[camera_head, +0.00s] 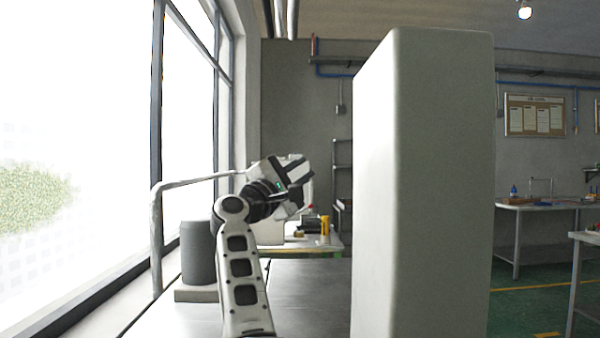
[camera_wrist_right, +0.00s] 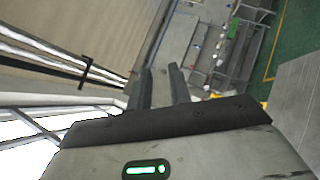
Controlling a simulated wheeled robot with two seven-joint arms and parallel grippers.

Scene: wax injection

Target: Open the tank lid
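No tank lid can be made out for certain in either view. A dark grey cylinder (camera_head: 199,252) stands upright on a square base by the window in the head view; I cannot tell whether it is the tank. My right gripper (camera_head: 303,178) is raised to the right of and above this cylinder, apart from it. In the right wrist view my right gripper (camera_wrist_right: 160,75) shows two dark fingers with a gap between them and nothing held. My left gripper is in neither view.
A tall pale cabinet-like block (camera_head: 424,190) stands close on the right and hides much behind it. A grey pipe (camera_head: 157,230) rises by the window and bends right towards my gripper. A workbench (camera_head: 325,243) with a yellow item (camera_head: 325,226) stands behind.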

